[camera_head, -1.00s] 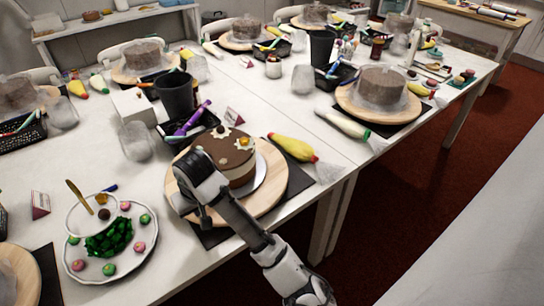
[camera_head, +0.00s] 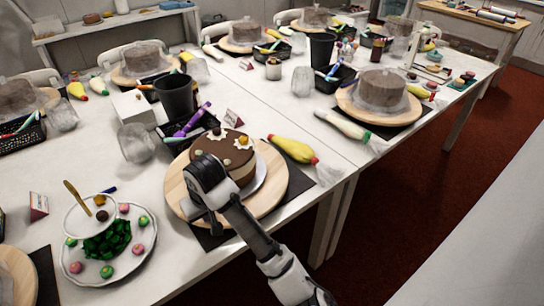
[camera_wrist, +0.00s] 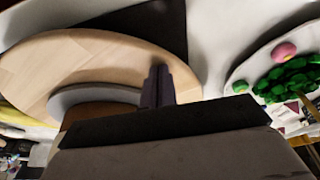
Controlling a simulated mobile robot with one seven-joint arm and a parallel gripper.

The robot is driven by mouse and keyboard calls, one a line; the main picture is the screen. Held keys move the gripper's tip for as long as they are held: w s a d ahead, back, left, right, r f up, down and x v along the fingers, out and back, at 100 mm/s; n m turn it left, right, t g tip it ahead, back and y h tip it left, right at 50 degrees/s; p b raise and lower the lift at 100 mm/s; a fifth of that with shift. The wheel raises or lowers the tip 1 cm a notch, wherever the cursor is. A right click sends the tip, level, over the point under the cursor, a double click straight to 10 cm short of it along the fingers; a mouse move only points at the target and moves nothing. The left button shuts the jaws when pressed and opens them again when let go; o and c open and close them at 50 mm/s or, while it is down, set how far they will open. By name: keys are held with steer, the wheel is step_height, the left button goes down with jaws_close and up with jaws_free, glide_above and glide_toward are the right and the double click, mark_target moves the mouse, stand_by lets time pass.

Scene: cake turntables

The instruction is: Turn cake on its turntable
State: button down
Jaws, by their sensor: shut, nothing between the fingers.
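The chocolate-brown layered cake (camera_head: 239,157) with white and orange decorations stands on a grey disc on the round wooden turntable (camera_head: 272,190). My gripper (camera_head: 212,222) is at the turntable's near left part, in front of the cake, and my wrist hides part of the cake's near left side. In the wrist view my gripper's fingers (camera_wrist: 158,86) are shut and empty, over or beside the wooden turntable (camera_wrist: 40,65) near its rim. The grey disc (camera_wrist: 90,97) shows beside them. I cannot tell whether the fingers touch the wood.
A white plate (camera_head: 143,262) with green and pink sweets stands left of the turntable. A yellow piping bag (camera_head: 293,150) lies to the right. A black cup (camera_head: 175,95), a tool basket (camera_head: 190,128) and a clear glass (camera_head: 136,143) stand behind. A dark mat (camera_head: 298,180) lies under the turntable.

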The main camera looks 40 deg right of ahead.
steer(key=shift+s+d, duration=0.7)
steer(key=shift+d, duration=0.15)
step_height(320, 180, up, 3)
steer(key=p, duration=0.3)
steer(key=shift+f, duration=0.1)
step_height(320, 180, up, 6)
steer(key=p, duration=0.6)
steer(key=shift+a, duration=0.1)
